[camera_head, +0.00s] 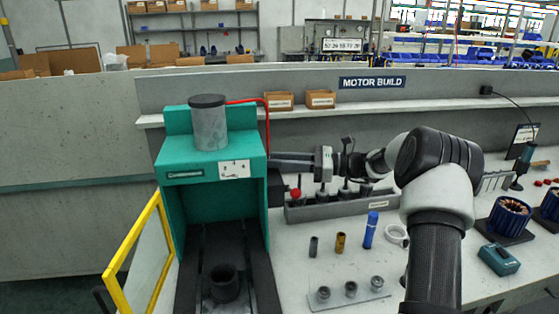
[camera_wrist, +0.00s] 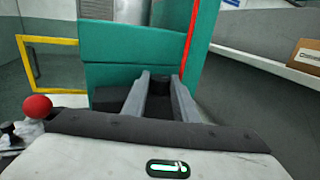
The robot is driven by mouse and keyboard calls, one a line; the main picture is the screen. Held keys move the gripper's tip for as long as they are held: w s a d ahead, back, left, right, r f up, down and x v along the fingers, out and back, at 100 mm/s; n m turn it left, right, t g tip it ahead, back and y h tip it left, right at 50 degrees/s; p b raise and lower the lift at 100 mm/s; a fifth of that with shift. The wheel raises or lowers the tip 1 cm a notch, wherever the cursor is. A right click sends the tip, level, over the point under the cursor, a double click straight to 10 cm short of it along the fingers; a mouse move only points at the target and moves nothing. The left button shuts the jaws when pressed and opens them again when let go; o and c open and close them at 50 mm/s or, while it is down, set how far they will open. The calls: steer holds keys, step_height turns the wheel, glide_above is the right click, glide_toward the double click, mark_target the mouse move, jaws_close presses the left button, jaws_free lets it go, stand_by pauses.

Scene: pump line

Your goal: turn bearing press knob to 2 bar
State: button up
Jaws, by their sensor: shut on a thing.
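The bearing press (camera_head: 183,172) is a teal frame with a grey cylinder on top, at the left in the head view. Its teal side fills the upper middle of the wrist view (camera_wrist: 125,45). My gripper (camera_head: 274,160) reaches in from the right, level, with its fingertips at the press's right side. In the wrist view my gripper's two grey fingers (camera_wrist: 161,80) are a little apart, with a dark thing (camera_wrist: 163,86) between them, shut on what appears to be the press knob. The knob's marks and setting cannot be read; the head view hides it behind the fingers.
A yellow-framed guard door (camera_head: 133,245) stands open at the press's left. A grey rack (camera_head: 330,210) with a red-topped lever lies below my gripper. A blue tube (camera_head: 370,230), a tape roll (camera_head: 397,235) and small parts sit on the bench. A red hose (camera_head: 267,125) runs beside the press.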

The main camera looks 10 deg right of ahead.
steer(key=shift+s+a+m+t+h+p, duration=0.15)
steer(key=shift+m+t+h+p, duration=0.2)
steer(key=shift+m+t+h, duration=0.45)
steer(key=shift+s+d+m+t+h+p, duration=0.1)
steer(key=shift+m+t+h+p, duration=0.3)
steer(key=shift+t, duration=0.8)
steer(key=o, duration=1.1)
steer(key=shift+y, duration=0.3)
steer(key=shift+c, duration=0.2)
steer(key=shift+a+g, duration=0.1)
steer(key=shift+g, duration=0.2)
